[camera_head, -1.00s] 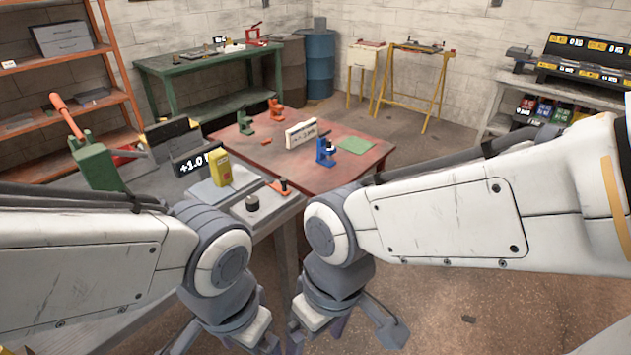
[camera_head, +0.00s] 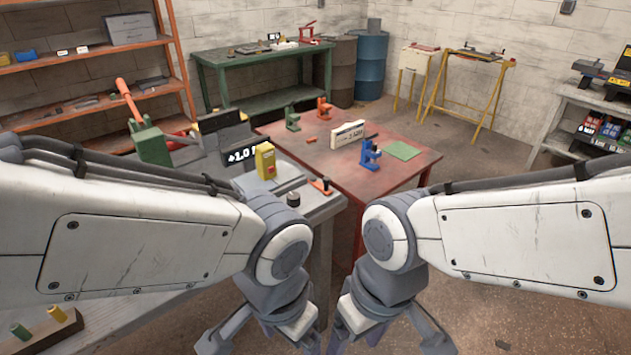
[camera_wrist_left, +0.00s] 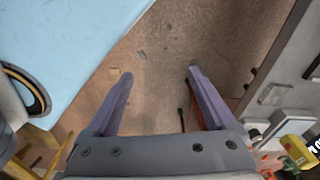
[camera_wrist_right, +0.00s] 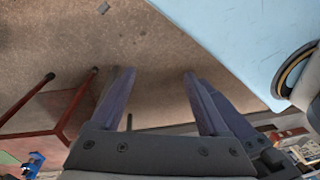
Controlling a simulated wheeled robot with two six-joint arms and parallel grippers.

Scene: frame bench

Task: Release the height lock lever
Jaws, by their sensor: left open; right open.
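A small lever with an orange handle (camera_head: 321,184) stands on the near right corner of the grey bench (camera_head: 318,206), next to a black knob (camera_head: 293,199). A larger orange lever arm (camera_head: 128,100) rises from a green press (camera_head: 152,143) at the bench's far left. I cannot tell for sure which is the height lock lever. My left gripper (camera_head: 262,344) and right gripper (camera_head: 388,344) hang low in front of the bench, apart from both levers. Both are open and empty, over bare floor in the left wrist view (camera_wrist_left: 158,75) and the right wrist view (camera_wrist_right: 157,77).
A yellow box (camera_head: 265,161) and a "+1.0" display (camera_head: 241,156) stand on the grey bench. A red table (camera_head: 385,182) with several small presses adjoins it. A peg block (camera_head: 45,333) is at lower left.

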